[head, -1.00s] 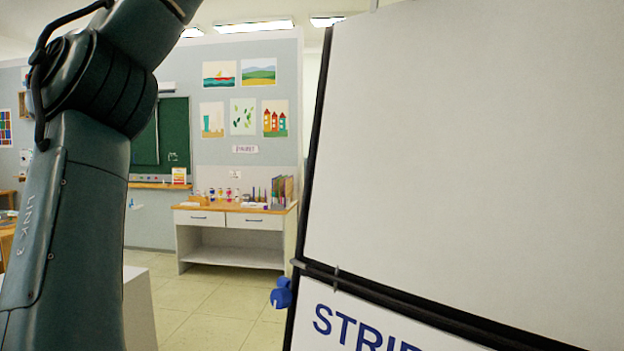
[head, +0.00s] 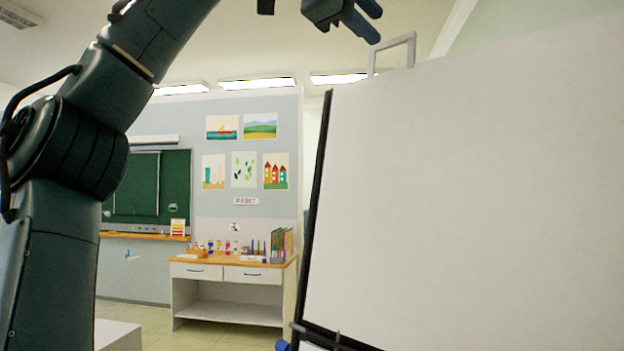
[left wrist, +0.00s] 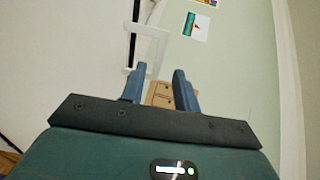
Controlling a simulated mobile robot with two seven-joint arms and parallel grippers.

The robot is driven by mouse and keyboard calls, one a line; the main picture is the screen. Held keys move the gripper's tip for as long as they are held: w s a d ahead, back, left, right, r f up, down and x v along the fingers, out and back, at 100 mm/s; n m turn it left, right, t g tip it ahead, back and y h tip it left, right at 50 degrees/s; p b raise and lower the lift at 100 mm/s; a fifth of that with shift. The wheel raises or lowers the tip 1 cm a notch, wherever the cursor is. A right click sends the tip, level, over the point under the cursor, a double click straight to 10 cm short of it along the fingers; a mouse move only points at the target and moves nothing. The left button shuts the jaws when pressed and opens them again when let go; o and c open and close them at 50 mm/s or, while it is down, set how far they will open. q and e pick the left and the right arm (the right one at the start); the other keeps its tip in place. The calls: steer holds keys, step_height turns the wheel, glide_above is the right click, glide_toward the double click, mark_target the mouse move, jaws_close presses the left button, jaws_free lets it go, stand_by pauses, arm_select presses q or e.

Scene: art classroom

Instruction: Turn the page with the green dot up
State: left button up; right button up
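A large blank white page (head: 470,190) fills the right of the head view on a black-edged stand. No green dot shows on it. A pale rectangular loop (head: 411,50) stands up at its top edge. My left gripper (head: 374,22) is at the top of the head view, above and a little left of the loop. In the left wrist view, its two blue fingers (left wrist: 160,69) are apart with nothing held between them. The loop (left wrist: 160,45) shows there just beyond the fingertips, by the left finger. My right gripper is out of view.
A black edge bar (head: 316,220) runs down the page's left side. A low cabinet (head: 235,275) with art supplies stands far behind, below pinned pictures (head: 247,170). A green chalkboard (head: 175,190) is at the back left. Open floor lies between.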

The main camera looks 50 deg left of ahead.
arm_select(q)
steer(key=shift+v, duration=2.5)
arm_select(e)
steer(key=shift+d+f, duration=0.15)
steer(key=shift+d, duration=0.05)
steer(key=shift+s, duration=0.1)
